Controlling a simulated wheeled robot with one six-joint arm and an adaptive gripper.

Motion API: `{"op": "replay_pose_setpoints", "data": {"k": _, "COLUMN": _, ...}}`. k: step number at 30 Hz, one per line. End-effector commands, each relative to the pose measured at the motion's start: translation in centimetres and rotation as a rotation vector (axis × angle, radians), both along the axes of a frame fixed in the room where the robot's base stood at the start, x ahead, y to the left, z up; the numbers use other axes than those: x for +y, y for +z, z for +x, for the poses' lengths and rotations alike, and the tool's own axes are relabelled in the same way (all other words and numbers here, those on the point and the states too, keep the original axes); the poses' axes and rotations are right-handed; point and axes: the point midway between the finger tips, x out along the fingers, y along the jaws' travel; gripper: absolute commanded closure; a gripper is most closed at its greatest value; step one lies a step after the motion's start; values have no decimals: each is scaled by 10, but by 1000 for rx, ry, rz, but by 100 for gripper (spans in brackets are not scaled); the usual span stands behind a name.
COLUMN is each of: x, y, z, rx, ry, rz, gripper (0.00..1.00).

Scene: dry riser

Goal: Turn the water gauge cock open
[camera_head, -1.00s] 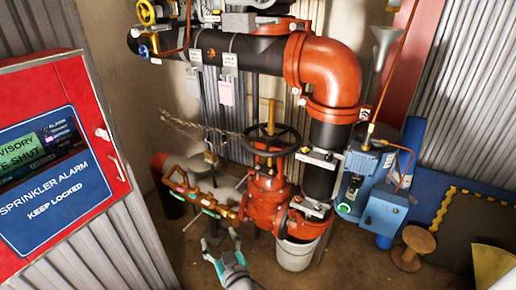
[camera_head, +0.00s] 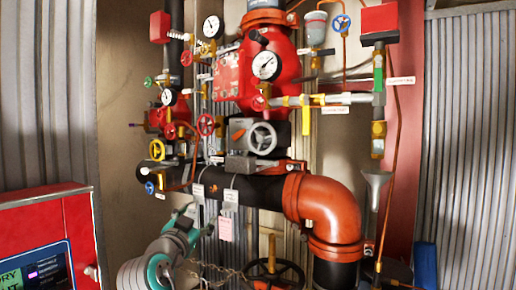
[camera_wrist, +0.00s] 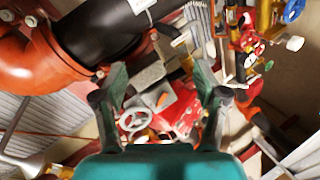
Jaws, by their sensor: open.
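Three white-faced gauges show in the head view: one at the top (camera_head: 211,27), one on the red valve body (camera_head: 266,66), and a small one at the left (camera_head: 168,97). Small red handwheels sit near them, including one by the middle gauge (camera_head: 259,102) and one lower left of it (camera_head: 206,124). I cannot tell which is the water gauge cock or its setting. My gripper (camera_head: 194,222) is below the black horizontal pipe, well below the gauges. In the wrist view my gripper (camera_wrist: 160,82) is open and empty, its fingers spread apart.
The black pipe (camera_head: 260,190) and orange elbow (camera_head: 325,208) lie to the right of my gripper. A white handwheel valve (camera_head: 262,138) sits above the pipe. The red alarm cabinet (camera_head: 40,215) stands at lower left. Bare wall shows left of the piping.

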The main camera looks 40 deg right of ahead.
Motion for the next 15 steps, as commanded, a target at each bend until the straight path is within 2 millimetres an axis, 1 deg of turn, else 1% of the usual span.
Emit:
{"op": "replay_pose_setpoints", "data": {"k": 1, "x": -3, "y": 30, "z": -2, "rx": -40, "ry": -27, "rz": 24, "gripper": 28}}
{"op": "replay_pose_setpoints", "data": {"k": 2, "x": -5, "y": 44, "z": -4, "rx": -58, "ry": -44, "rz": 41, "gripper": 28}}
{"op": "replay_pose_setpoints", "data": {"k": 3, "x": -8, "y": 64, "z": -8, "rx": -85, "ry": -68, "rz": 63, "gripper": 28}}
{"op": "replay_pose_setpoints", "data": {"k": 5, "x": -12, "y": 92, "z": -14, "rx": -124, "ry": -101, "rz": 96, "gripper": 28}}
{"op": "replay_pose_setpoints", "data": {"k": 6, "x": -15, "y": 111, "z": -19, "rx": -152, "ry": -123, "rz": 119, "gripper": 28}}
{"op": "replay_pose_setpoints", "data": {"k": 8, "x": -19, "y": 139, "z": -29, "rx": -193, "ry": -157, "rz": 155, "gripper": 28}}
{"op": "replay_pose_setpoints", "data": {"k": 9, "x": -21, "y": 157, "z": -35, "rx": -222, "ry": -178, "rz": 179, "gripper": 28}}
{"op": "replay_pose_setpoints", "data": {"k": 11, "x": -25, "y": 184, "z": -47, "rx": -265, "ry": -209, "rz": 218, "gripper": 28}}
{"op": "replay_pose_setpoints", "data": {"k": 12, "x": -27, "y": 200, "z": -55, "rx": -292, "ry": -230, "rz": 241, "gripper": 28}}
{"op": "replay_pose_setpoints", "data": {"k": 15, "x": -32, "y": 236, "z": -75, "rx": -355, "ry": -273, "rz": 299, "gripper": 28}}
